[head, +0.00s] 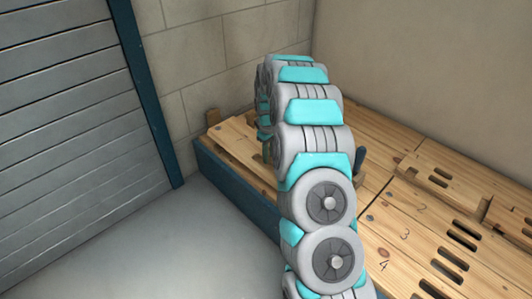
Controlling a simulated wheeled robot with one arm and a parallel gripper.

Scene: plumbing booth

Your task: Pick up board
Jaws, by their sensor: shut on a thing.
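My arm reaches away over a wooden bench and curves down at its far end. The arm hides my gripper, so its fingers and whatever lies between them do not show. A pale wooden board (236,146) lies at the bench's left end, beside the far end of my arm. The arm covers its right part, and I cannot tell whether it rests flat or is raised. Another wooden board (438,171) with dark slots is on the right side of the bench.
The bench top (385,224) carries the marks 2, 3 and 4 and several dark slots. A small dark blue object (360,158) shows just right of my arm. A blue-framed shutter (65,120) is at left. Grey floor (210,245) is clear before the bench.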

